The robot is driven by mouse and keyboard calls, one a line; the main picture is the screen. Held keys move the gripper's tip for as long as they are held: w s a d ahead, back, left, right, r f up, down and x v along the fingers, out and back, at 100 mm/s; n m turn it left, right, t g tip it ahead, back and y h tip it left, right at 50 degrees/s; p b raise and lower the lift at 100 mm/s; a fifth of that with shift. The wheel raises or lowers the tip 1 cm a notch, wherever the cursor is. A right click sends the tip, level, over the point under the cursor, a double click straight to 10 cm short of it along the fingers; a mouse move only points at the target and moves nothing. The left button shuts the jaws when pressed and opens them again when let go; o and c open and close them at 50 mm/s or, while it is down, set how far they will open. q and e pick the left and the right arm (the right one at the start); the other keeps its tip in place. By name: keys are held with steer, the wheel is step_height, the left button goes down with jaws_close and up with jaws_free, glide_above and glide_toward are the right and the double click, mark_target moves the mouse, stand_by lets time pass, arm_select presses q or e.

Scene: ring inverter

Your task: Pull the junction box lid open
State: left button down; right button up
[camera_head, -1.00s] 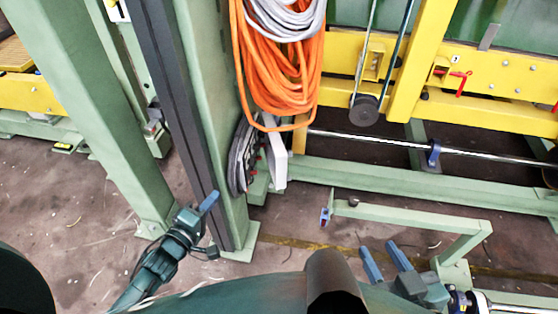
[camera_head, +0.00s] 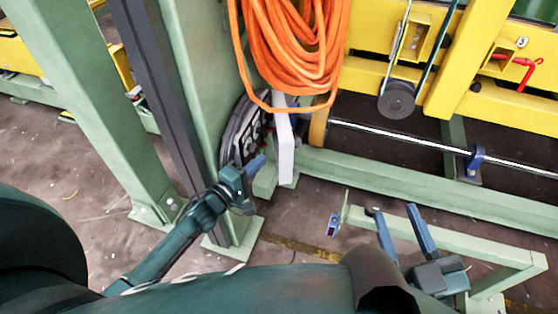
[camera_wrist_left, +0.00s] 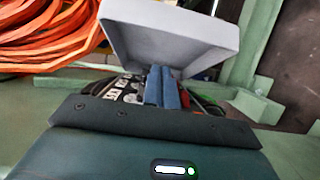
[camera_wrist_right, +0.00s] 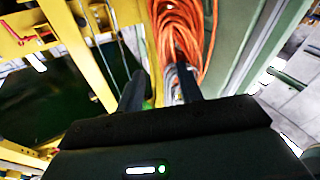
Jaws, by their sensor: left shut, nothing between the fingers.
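The junction box (camera_head: 236,140) is mounted on the green post, with dark and light parts showing inside. Its pale grey lid (camera_head: 285,150) stands out from the box, so the inside is partly exposed. In the left wrist view the lid (camera_wrist_left: 170,38) rises over the box interior (camera_wrist_left: 124,89). My left gripper (camera_head: 257,164) is shut and empty at the lower part of the box, left of the lid. Its blue fingers (camera_wrist_left: 162,86) lie together in front of the opening; contact with the lid cannot be told. My right gripper (camera_head: 400,222) is open and empty, away to the right.
A coil of orange cable (camera_head: 290,45) hangs just above the box. The green post (camera_head: 190,70) stands behind my left gripper. A low green rail (camera_head: 450,238) runs beside my right gripper. Yellow machine framing (camera_head: 470,95) fills the upper right.

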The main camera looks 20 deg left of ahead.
mark_target(285, 135)
arm_select(q)
steer(key=w+d+b, duration=0.1)
steer(key=w+d, duration=0.1)
steer(key=w+d+b, duration=0.1)
steer(key=w+d, duration=0.1)
steer(key=shift+d, duration=0.35)
arm_select(e)
steer(key=shift+w+a+r+y, duration=0.1)
steer(key=shift+w+a+y, duration=0.05)
steer(key=shift+a+y, duration=0.15)
arm_select(q)
steer(key=shift+d, duration=0.15)
arm_select(e)
steer(key=shift+d, duration=0.25)
